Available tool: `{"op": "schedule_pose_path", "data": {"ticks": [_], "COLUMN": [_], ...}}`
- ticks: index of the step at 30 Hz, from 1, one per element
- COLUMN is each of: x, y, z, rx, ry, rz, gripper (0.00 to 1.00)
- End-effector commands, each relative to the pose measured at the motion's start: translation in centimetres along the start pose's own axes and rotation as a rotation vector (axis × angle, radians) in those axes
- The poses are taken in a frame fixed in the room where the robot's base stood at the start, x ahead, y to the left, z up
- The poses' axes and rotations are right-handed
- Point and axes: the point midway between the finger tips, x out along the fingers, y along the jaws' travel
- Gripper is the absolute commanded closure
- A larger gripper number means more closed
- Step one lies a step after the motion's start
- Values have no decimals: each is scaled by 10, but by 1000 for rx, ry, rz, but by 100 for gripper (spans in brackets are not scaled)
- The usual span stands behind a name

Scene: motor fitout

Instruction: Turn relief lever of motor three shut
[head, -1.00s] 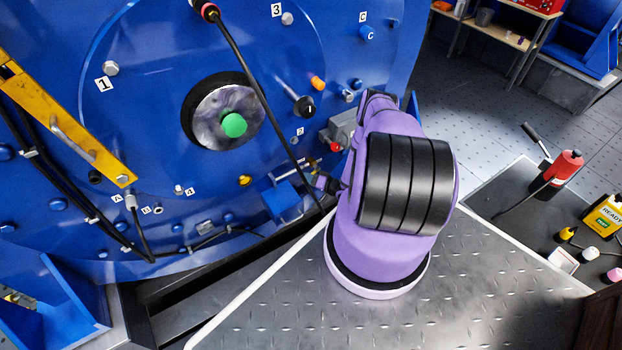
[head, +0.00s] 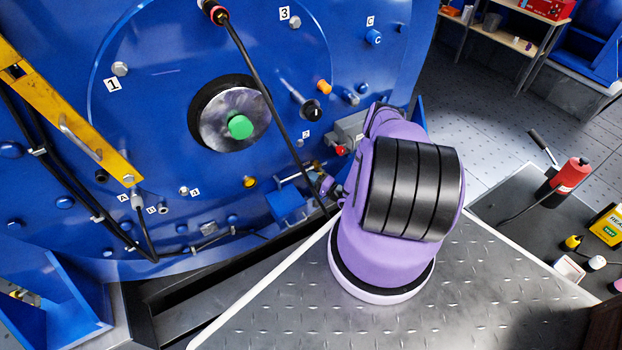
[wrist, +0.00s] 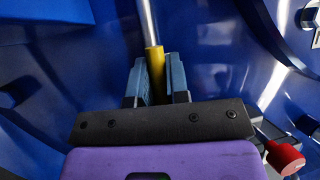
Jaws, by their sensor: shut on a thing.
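In the wrist view, my gripper (wrist: 160,92) is shut on a lever with a yellow grip (wrist: 154,58) and a bare metal shaft (wrist: 147,22). The grip stands between the two blue-grey fingers, and the shaft runs up out of view. In the head view, my gripper (head: 323,184) is low on the blue motor face (head: 160,60), just left of my purple arm. The lever is too small and too covered there to make out clearly. The number 3 label (head: 284,13) is at the top of this face.
A red knob (head: 341,150) is close above my gripper; a red cap (wrist: 287,158) shows in the wrist view. A black cable (head: 262,90) hangs just left of the gripper. A blue block (head: 287,203) is at lower left. A tread-plate platform (head: 400,310) lies below.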

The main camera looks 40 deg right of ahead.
Motion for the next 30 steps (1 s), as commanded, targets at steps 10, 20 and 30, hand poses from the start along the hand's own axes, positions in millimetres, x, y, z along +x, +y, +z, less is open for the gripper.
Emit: {"op": "schedule_pose_path", "data": {"ticks": [10, 20, 30], "x": [-1, -1, -20], "y": [0, 0, 0], "z": [-1, 0, -1], "rx": [7, 6, 6], "ry": [5, 3, 5], "rz": [-2, -2, -2], "gripper": [100, 59, 59]}}
